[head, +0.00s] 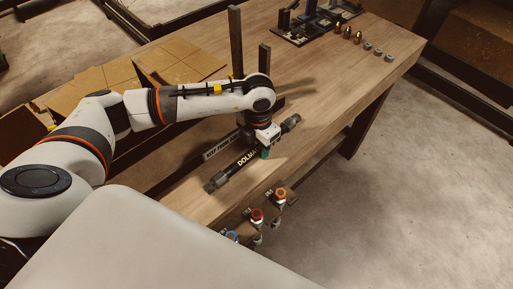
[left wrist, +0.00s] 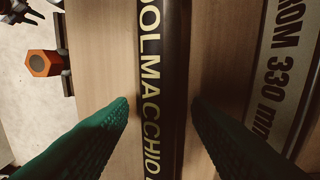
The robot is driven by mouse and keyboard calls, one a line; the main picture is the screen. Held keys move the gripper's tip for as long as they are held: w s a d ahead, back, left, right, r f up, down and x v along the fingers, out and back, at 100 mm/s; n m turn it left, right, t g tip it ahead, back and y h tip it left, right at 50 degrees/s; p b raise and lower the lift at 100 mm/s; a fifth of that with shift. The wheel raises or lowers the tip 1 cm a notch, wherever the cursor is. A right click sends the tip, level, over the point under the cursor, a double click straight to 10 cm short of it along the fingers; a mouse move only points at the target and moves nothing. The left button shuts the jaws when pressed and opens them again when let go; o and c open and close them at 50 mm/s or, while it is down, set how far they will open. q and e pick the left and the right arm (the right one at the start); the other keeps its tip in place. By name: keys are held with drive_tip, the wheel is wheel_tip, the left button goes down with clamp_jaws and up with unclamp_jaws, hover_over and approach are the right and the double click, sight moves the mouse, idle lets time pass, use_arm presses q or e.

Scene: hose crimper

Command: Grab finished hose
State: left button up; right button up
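The finished hose (head: 233,176) is a black hose with yellowish lettering and dark fittings at both ends. It lies on the wooden table (head: 330,72) near the front edge. In the left wrist view the hose (left wrist: 163,70) runs top to bottom between the two green fingers. My left gripper (head: 265,153) is right over the hose, pointing down. Its fingers (left wrist: 160,110) are apart, one on each side of the hose, with a gap on both sides. My right gripper is not in view.
A grey printed strip (head: 221,147) lies beside the hose. Red, orange and blue buttons (head: 257,215) stand at the front edge. A fixture (head: 310,22) and small brass and metal fittings (head: 357,37) stand at the back right. Cardboard boxes (head: 90,95) are at left; two dark posts (head: 235,45) stand behind my arm.

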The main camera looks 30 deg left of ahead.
use_arm(q)
drive_tip(key=shift+r, duration=0.1)
clamp_jaws()
